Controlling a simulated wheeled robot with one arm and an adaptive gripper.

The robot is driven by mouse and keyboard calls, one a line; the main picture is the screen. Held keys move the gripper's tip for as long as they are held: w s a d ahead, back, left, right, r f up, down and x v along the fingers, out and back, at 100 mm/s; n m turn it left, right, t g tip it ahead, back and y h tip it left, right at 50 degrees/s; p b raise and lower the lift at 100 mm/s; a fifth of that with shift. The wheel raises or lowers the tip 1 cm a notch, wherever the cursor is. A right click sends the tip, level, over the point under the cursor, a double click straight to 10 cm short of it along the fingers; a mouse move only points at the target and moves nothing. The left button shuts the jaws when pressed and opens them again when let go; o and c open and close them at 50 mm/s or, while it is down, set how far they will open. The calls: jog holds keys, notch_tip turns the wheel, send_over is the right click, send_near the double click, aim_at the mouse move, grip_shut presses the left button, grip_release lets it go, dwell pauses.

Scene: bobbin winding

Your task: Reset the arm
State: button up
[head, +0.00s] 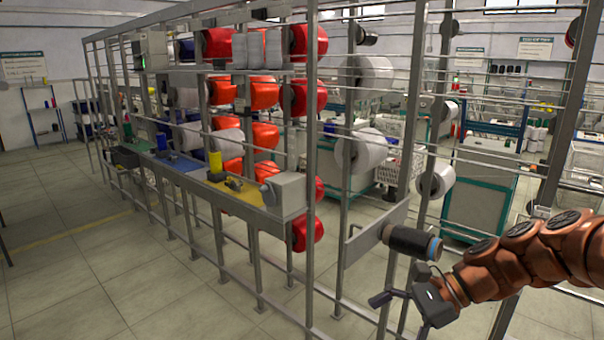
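My arm (530,258), copper-brown with dark round joint caps, reaches in from the right edge. My gripper (402,285) is at its end, low and right of centre. Its dark fingers are spread apart, with nothing visible between them. A black bobbin (408,241) with a blue and tan end sits sideways by a grey plate (372,232) on the rack, just above my gripper. A narrow gap seems to show between the bobbin and the gripper; exact depth is hard to tell.
A metal rack (312,150) with red and white spools runs across the middle. Its shelf bears a yellow spool (215,165), a blue spool (162,142) and a grey box (284,193). Rack posts and bars stand close to my gripper. The tiled floor (90,270) at left is clear.

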jog(key=s+a+f+n+g+h, duration=0.1)
jog(key=s+a+n+h, duration=0.1)
jog(key=s+n+h, duration=0.3)
jog(key=s+a+f+n+g, duration=0.1)
jog(key=s+a+f+n, duration=0.15)
jog(key=s, duration=0.45)
jog(key=s+d+f+n+h, duration=0.2)
jog(key=s+d+n+h, duration=0.4)
jog(key=s, duration=0.5)
jog(key=shift+s+d+f+n, duration=0.2)
jog(key=shift+d+f+n, duration=0.05)
jog(key=shift+d+n, duration=0.7)
